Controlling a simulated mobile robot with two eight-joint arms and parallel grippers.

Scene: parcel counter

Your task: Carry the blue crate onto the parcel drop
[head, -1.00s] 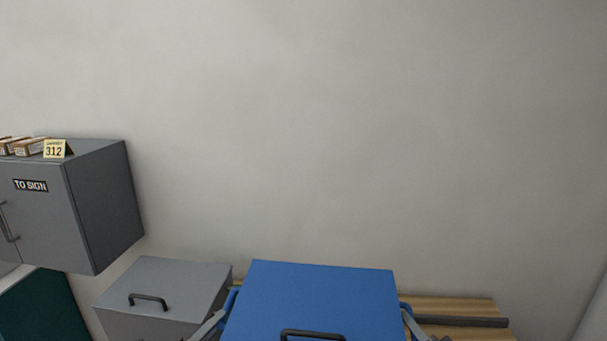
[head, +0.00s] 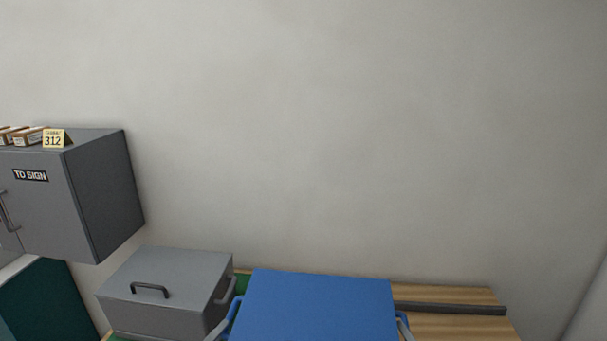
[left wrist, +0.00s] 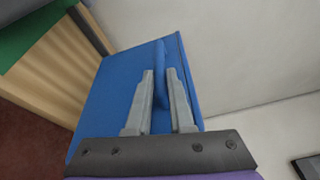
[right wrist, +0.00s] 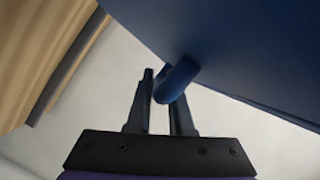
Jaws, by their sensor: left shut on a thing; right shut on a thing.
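The blue crate (head: 320,305) fills the bottom middle of the head view, in front of the wooden counter, its lower part cut off. My left gripper (head: 222,325) is shut on the crate's left side handle; the left wrist view shows its fingers (left wrist: 160,85) on either side of that blue handle. My right gripper (head: 404,322) is at the right side handle; in the right wrist view its fingers (right wrist: 165,85) close around the blue handle. No label names the parcel drop. A green surface (head: 243,284) shows between the grey box and the crate. The crate's underside contact is hidden.
A grey lidded box (head: 170,285) stands on the counter just left of the crate. The wooden counter (head: 470,327) is bare at right, with a dark bar (head: 450,308) along it. A grey cabinet (head: 105,195) labelled TO SIGN hangs at upper left. The wall is behind.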

